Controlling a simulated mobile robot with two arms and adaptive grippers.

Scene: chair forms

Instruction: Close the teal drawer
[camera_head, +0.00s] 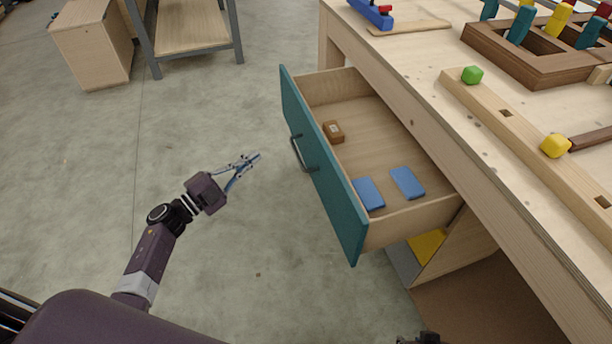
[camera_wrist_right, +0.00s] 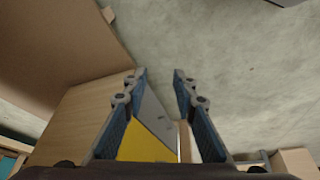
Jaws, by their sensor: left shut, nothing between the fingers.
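The teal drawer (camera_head: 325,175) is pulled well out of the wooden workbench, its teal front facing left with a dark bar handle (camera_head: 300,153). Inside lie two blue blocks (camera_head: 368,193) (camera_head: 407,183) and a small brown block (camera_head: 333,131). My left gripper (camera_head: 255,157) is shut and empty. It appears left of the handle, apart from it, with its fingertips pointing toward the drawer front. My right gripper shows in the right wrist view (camera_wrist_right: 158,76) with its fingers apart and nothing between them; the teal drawer front is not visible there.
A yellow panel (camera_head: 427,245) shows below the drawer. The floor left of the drawer is clear.

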